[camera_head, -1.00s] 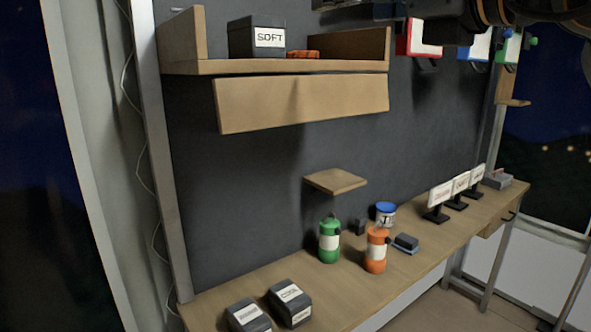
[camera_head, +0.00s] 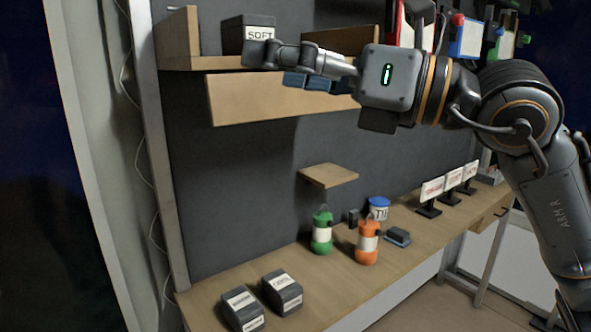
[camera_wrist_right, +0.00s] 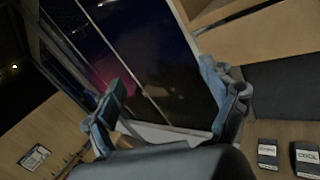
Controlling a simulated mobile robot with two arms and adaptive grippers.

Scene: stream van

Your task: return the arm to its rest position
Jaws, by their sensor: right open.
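My right gripper (camera_head: 268,68) reaches in from the right in the head view, in front of the upper shelf (camera_head: 222,62). Its fingers point left and overlap the lower part of the dark box marked SOFT (camera_head: 236,38); whether they touch it cannot be told. In the right wrist view the two fingers of my right gripper (camera_wrist_right: 166,106) are wide apart with nothing between them. My right arm (camera_head: 560,205) runs down to the lower right corner. My left gripper is not in view.
A small ledge (camera_head: 328,176) juts from the dark wall below. The workbench (camera_head: 205,290) bears two dark boxes, a green bottle (camera_head: 321,232), an orange bottle (camera_head: 367,243), a blue-lidded tub (camera_head: 379,209) and several sign stands. Coloured holders hang at upper right, partly behind my arm.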

